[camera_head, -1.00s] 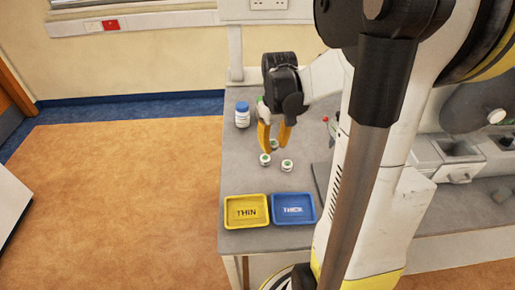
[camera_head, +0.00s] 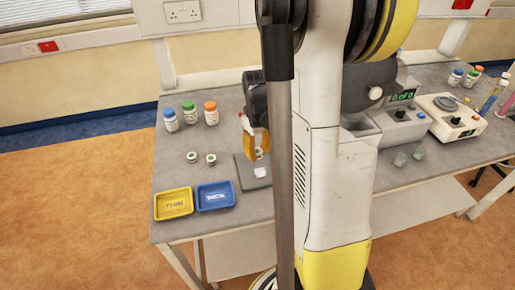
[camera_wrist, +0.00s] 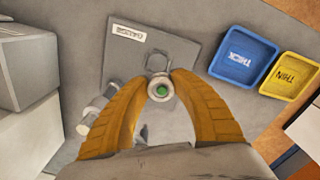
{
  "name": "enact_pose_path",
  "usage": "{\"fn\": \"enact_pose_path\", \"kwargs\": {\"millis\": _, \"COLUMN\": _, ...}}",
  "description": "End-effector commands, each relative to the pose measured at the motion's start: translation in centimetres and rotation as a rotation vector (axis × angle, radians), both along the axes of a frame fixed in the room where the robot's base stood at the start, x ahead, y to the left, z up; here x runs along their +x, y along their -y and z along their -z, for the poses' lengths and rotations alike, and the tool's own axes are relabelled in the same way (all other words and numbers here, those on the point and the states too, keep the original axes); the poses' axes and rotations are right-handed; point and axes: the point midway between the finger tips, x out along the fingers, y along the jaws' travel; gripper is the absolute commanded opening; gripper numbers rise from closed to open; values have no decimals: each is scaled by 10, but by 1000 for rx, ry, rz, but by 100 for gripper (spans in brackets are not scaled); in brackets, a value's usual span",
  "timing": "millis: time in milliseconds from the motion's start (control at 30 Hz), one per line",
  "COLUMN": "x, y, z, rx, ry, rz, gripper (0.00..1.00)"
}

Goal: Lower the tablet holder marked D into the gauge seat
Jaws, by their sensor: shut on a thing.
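My gripper (camera_head: 255,148) is shut on a small white tablet holder (camera_head: 259,153). In the wrist view my gripper (camera_wrist: 160,88) has its two orange fingers on either side of the holder (camera_wrist: 161,94), which has a green centre. No letter on it is readable. The gauge (camera_head: 246,182) is a flat grey plate on the bench; its label shows in the wrist view (camera_wrist: 128,34). I cannot tell the height between holder and seat.
Two small green-topped holders (camera_head: 193,157) (camera_head: 211,159) stand left of the gauge. A yellow THIN tray (camera_head: 173,204) and a blue THICK tray (camera_head: 215,196) lie in front. Several capped bottles (camera_head: 190,113) stand behind. Grey machines (camera_head: 399,124) are at right.

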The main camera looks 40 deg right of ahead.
Motion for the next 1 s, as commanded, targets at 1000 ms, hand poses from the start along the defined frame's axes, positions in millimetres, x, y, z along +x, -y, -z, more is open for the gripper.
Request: {"fn": "enact_pose_path", "kwargs": {"millis": 1000, "x": 1, "y": 1, "z": 56, "rx": 0, "ry": 0, "rz": -3, "gripper": 8}}
